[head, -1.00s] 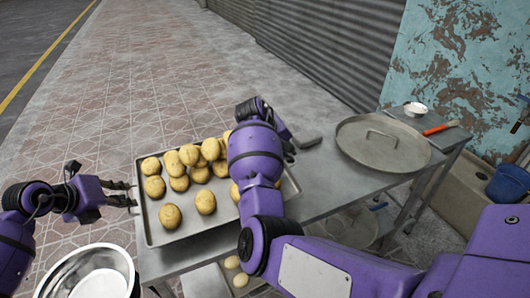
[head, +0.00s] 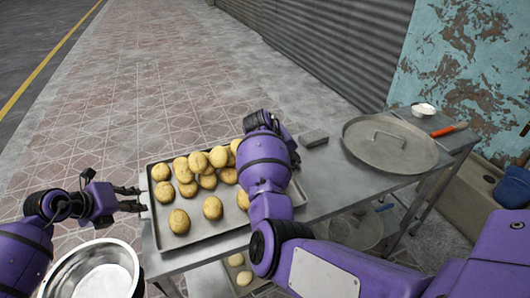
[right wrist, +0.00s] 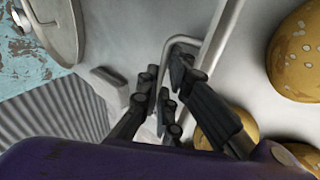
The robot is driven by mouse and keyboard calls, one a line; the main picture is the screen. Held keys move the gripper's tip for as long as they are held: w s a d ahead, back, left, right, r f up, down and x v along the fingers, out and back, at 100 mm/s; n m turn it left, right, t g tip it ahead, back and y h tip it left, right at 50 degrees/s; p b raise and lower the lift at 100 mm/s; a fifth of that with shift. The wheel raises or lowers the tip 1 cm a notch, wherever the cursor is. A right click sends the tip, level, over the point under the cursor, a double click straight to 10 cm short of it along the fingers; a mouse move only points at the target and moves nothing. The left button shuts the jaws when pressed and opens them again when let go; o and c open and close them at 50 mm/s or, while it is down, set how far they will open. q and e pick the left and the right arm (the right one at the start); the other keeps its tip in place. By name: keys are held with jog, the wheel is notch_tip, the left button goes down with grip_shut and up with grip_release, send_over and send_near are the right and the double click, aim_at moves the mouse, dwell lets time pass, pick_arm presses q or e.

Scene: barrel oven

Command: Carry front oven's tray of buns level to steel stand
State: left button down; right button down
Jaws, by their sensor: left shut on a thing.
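The metal tray of buns (head: 190,249) lies on a steel stand (head: 330,185), looking level; I cannot tell whether it is slightly raised. Several golden buns (head: 179,221) sit in it, many clustered toward the far side. My left gripper (head: 142,199) is shut on the handle at the tray's left end. My right arm covers the tray's right end in the head view and hides its gripper. In the right wrist view my right gripper (right wrist: 172,88) has its fingers apart, with the tray's wire handle (right wrist: 205,50) at the fingertips.
A large round lid (head: 388,157) lies on the stand's right part, near a grey block (head: 313,138). A small white bowl (head: 422,109) and an orange-handled tool (head: 449,129) are behind it. A steel bowl (head: 70,268) is at front left. More buns (head: 243,278) show lower down.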

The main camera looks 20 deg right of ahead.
pick_arm(q)
jog(key=shift+w+a+f, duration=0.15)
jog(key=shift+a, duration=0.15)
pick_arm(e)
jog(key=shift+d, duration=0.35)
pick_arm(q)
jog(key=c, duration=2.3)
grip_release()
jog(key=shift+f, duration=0.15)
pick_arm(e)
jog(key=c, duration=2.3)
grip_release()
jog(key=shift+f, duration=0.1)
pick_arm(q)
jog(key=o, duration=0.3)
pick_arm(e)
jog(key=o, duration=0.3)
jog(key=shift+a, duration=0.1)
pick_arm(q)
jog(key=shift+o, duration=0.3)
jog(key=shift+d, duration=0.1)
pick_arm(e)
jog(key=shift+o, duration=0.3)
jog(key=shift+a, duration=0.1)
pick_arm(q)
jog(key=shift+d, duration=0.1)
pick_arm(e)
jog(key=shift+a+f, duration=0.1)
jog(key=shift+f, duration=0.05)
